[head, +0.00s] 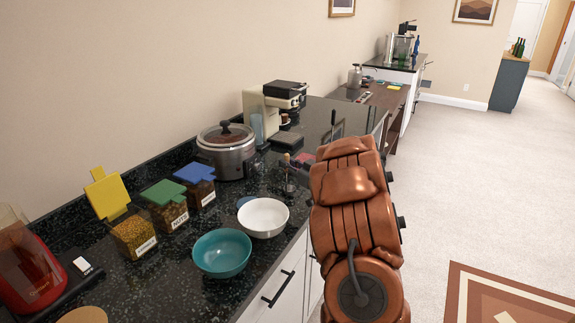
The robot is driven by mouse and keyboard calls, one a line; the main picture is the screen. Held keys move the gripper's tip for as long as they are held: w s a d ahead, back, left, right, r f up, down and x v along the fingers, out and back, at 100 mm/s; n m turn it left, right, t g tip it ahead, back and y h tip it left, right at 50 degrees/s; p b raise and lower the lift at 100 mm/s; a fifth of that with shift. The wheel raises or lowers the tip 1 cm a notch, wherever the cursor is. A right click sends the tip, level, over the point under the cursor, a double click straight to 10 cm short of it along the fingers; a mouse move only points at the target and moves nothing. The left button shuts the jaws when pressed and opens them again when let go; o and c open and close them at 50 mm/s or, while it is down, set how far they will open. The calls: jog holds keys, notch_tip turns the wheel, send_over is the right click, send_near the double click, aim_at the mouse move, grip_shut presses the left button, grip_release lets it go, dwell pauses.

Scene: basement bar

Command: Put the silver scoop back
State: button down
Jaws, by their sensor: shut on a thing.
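My copper-coloured arm (350,205) reaches over the right edge of the dark counter. I cannot make out the silver scoop. Three clear food bins stand in a row at the left. The nearest bin (134,238) holds yellowish food, and its yellow lid (106,194) stands raised. The bin with the green lid (164,193) and the bin with the blue lid (194,172) look closed.
A teal bowl (222,253) and a white bowl (263,217) stand near the counter's front edge. A round cooker (227,155) and a coffee machine (284,97) stand farther back. A red appliance (28,265) is at the left. Carpeted floor (460,180) is open at the right.

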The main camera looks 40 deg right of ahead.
jog(key=shift+f, duration=0.4)
jog(key=c, duration=1.1)
grip_release()
jog(key=shift+c, duration=0.2)
jog(key=s+b, duration=0.2)
jog(key=s, duration=1)
jog(key=shift+a, duration=0.15)
